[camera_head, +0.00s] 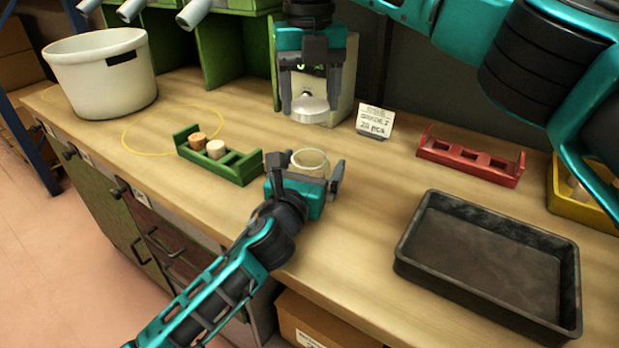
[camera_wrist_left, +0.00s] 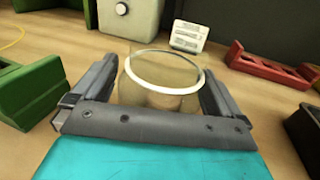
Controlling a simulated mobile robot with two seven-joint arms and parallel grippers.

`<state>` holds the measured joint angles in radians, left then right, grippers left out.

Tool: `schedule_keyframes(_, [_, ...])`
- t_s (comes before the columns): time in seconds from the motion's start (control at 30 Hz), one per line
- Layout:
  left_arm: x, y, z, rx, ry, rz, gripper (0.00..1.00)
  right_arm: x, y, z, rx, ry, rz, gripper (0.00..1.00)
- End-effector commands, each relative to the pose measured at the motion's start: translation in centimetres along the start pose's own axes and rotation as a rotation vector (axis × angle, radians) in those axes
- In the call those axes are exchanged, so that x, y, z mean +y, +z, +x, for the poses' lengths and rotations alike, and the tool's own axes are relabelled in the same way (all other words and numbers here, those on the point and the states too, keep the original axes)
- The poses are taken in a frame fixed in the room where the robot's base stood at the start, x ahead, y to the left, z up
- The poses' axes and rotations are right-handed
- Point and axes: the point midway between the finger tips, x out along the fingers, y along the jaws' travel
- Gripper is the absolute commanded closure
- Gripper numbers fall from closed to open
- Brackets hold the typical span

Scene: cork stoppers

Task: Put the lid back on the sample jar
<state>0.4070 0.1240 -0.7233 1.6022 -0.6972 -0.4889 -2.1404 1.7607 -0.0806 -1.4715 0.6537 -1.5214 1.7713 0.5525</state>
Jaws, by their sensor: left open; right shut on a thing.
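The sample jar (camera_head: 308,162) is clear glass with a pale rim and stands on the bench. In the left wrist view the jar (camera_wrist_left: 163,72) stands upright and uncovered between my left fingers, with something pale inside. My left gripper (camera_head: 306,174) is open around the jar, with a finger at each side. My right gripper (camera_head: 309,110) comes down from the top and is shut on the silver round lid (camera_head: 310,104). The lid is above and behind the jar, apart from it. My right gripper hides part of the pale machine behind it.
A green rack (camera_head: 238,170) with two corks stands left of the jar. A white pot (camera_head: 100,80) is at the far left. A label card (camera_head: 375,121), a red rack (camera_head: 470,160), a yellow bin (camera_head: 585,208) and a black tray (camera_head: 420,255) are to the right. The pale machine (camera_head: 343,90) stands behind.

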Motion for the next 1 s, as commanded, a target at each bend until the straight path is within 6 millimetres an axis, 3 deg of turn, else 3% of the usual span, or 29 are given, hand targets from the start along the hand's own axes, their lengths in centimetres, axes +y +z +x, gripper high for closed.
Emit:
schedule_keyframes(0.4, [-0.04,0.03,0.64,0.0,-0.001,-0.001,0.0,0.01,0.0,-0.01,0.0,0.0,0.0,0.62])
schedule_keyframes(1.0, [-0.03,0.0,0.61,0.0,0.0,-0.001,0.56,0.01,0.0,0.0,0.0,0.0,0.0,0.62])
